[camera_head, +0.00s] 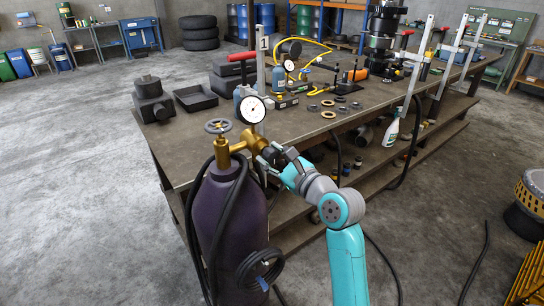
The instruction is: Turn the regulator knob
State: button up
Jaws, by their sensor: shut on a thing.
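The gas cylinder (233,215) is dark purple and stands upright in front of the table's near left end. A brass regulator (240,147) sits on its top, with a round white gauge (252,108) above and a grey handwheel (218,126) to the left. My gripper (269,157) reaches in from the right at the regulator's right side, where the regulator knob is. Its fingers are shut around the knob, which they mostly hide. My teal arm comes up from the lower right.
A long workbench (180,160) runs behind the cylinder, with rings, gauges, tools and a black tray (196,98) on it. A black hose (206,215) hangs along the cylinder. A yellow-black drum (532,200) stands far right. The floor at left is clear.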

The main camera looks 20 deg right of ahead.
jog(key=shift+f, duration=0.1)
jog(key=o, duration=1.1)
jog(key=shift+o, duration=0.2)
jog(key=v, duration=1.2)
jog(key=s+a+f+n+g+h, duration=0.15)
jog(key=s+f+n+h, duration=0.65)
jog(key=s+f, duration=1.2)
jog(key=s+a+f+n+y, duration=0.1)
jog(key=s+n, duration=0.8)
jog(key=s, duration=0.2)
jog(key=s+a+f+n, duration=0.1)
jog(key=s+n, duration=0.8)
jog(key=s, duration=0.2)
jog(key=shift+a+f+n+g+y, duration=0.2)
jog(key=shift+a+n+g+y, duration=0.1)
jog(key=shift+a+g+y, duration=0.1)
